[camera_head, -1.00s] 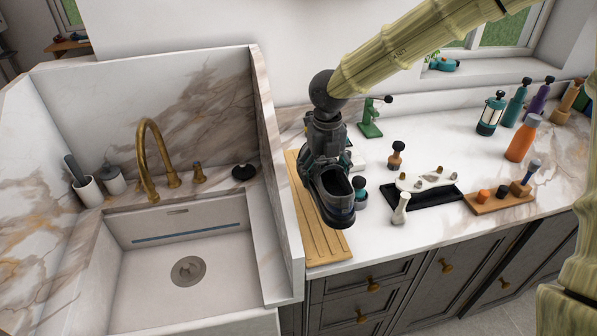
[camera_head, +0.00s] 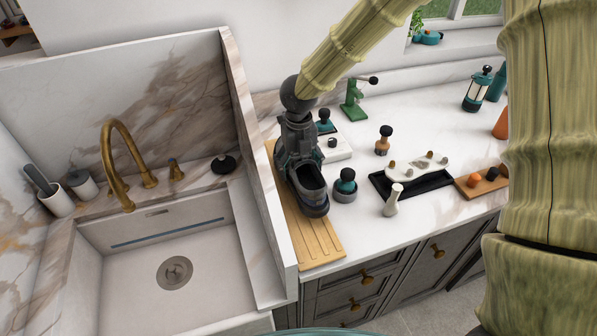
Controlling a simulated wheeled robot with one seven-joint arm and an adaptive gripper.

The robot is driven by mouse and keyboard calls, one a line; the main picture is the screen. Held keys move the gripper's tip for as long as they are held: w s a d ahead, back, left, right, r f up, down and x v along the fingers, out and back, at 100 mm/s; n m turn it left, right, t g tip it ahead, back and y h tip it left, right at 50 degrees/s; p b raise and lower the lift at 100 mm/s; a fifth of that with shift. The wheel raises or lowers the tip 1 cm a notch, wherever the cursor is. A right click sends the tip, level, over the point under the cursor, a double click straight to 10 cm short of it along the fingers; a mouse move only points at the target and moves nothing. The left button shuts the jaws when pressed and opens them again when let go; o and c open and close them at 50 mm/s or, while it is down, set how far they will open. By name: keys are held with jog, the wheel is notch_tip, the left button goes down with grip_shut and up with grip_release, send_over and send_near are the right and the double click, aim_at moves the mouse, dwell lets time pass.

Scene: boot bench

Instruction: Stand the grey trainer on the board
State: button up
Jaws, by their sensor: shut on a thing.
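The grey trainer (camera_head: 312,198) is dark grey with a black opening, and its toe points toward the front of the counter. My gripper (camera_head: 300,160) is shut on the trainer from above and behind, and its fingers are partly hidden against the shoe. The trainer is over the wooden board (camera_head: 318,248), a grooved light-wood strip beside the sink's side wall. I cannot tell whether the sole touches the board. The front part of the board is bare.
The marble sink wall (camera_head: 262,150) rises close on the left. A green clamp-like tool (camera_head: 354,103) stands behind.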

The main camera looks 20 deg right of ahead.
aim_at(299, 171)
jog(key=shift+s+f, duration=0.25)
jog(key=shift+f, duration=0.2)
jog(key=shift+w+f+p, duration=0.15)
jog(key=shift+f+p, duration=0.2)
jog(key=shift+f, duration=0.7)
jog(key=o, duration=1.5)
jog(key=shift+c, duration=0.2)
jog(key=shift+r, duration=0.15)
notch_tip(299, 171, up, 12)
jog(key=b, duration=0.2)
jog(key=shift+b, duration=0.35)
